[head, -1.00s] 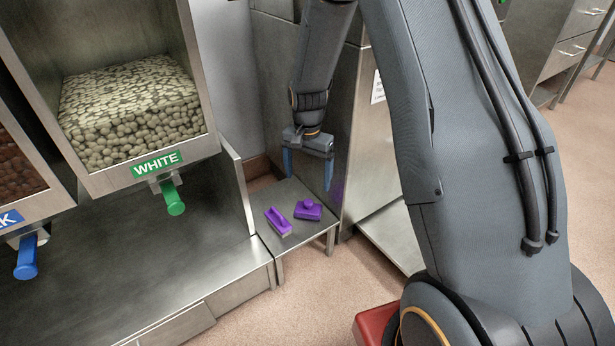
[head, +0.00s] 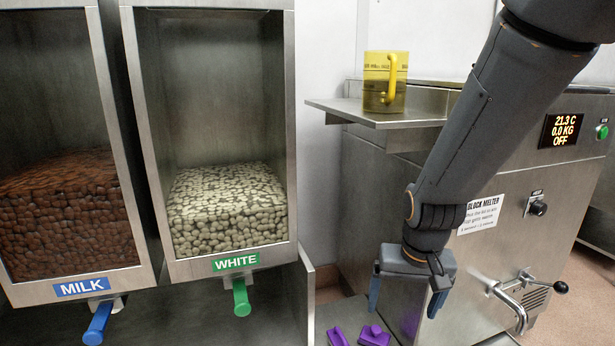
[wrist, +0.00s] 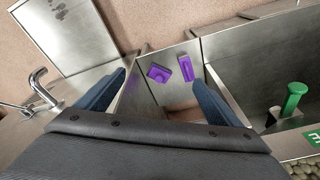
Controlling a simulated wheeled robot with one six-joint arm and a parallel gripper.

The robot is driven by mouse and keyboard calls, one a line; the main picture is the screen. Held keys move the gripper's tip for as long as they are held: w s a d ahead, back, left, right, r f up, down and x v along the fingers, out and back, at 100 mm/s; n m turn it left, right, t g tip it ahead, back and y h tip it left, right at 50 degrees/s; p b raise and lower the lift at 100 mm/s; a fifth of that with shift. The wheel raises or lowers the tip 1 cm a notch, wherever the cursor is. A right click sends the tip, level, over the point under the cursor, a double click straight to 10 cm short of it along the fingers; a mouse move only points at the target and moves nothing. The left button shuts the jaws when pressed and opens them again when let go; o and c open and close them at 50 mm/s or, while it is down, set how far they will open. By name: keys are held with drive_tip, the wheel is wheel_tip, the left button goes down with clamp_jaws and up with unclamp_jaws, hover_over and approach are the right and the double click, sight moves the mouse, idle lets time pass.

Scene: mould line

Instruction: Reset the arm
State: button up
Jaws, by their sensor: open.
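My gripper (head: 407,297) points down with its blue fingers apart and nothing between them. It hangs in front of the block melter (head: 490,215), above two purple tools. In the wrist view my gripper's fingers (wrist: 160,95) frame a small steel shelf below. On that shelf lie a purple tool with a knob (wrist: 159,73) and a longer purple tool (wrist: 185,67). In the head view the knobbed tool (head: 373,336) and the longer tool (head: 338,337) show at the bottom edge, partly cut off. Both are apart from my gripper.
A yellow jug (head: 384,82) stands on a steel ledge (head: 400,120) left of my arm. Bins of brown (head: 70,205) and white (head: 228,210) pieces, with blue (head: 98,323) and green (head: 241,297) handles, stand at left. The melter's tap (head: 518,300) sticks out at right.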

drive_tip(key=s+a+r+n+g+y, duration=0.1)
drive_tip(key=s+a+r+n, duration=0.35)
drive_tip(key=s+a, duration=0.55)
drive_tip(key=s+a+r+n+g+y, duration=0.1)
drive_tip(key=s+a+r+n, duration=0.4)
drive_tip(key=s+a, duration=0.6)
drive_tip(key=d+r+m+h+p, duration=0.1)
drive_tip(key=d+r+m+p, duration=0.3)
drive_tip(key=d+r+p, duration=0.6)
drive_tip(key=d+r+m+h+p, duration=0.1)
drive_tip(key=d+r+m+p, duration=0.2)
drive_tip(key=d+r+p, duration=0.7)
wheel_tip(320, 180, up, 8)
drive_tip(key=p, duration=1.6)
drive_tip(key=shift+w+d+m, duration=0.15)
drive_tip(key=shift+d+m, duration=0.2)
drive_tip(key=shift+o, duration=0.2)
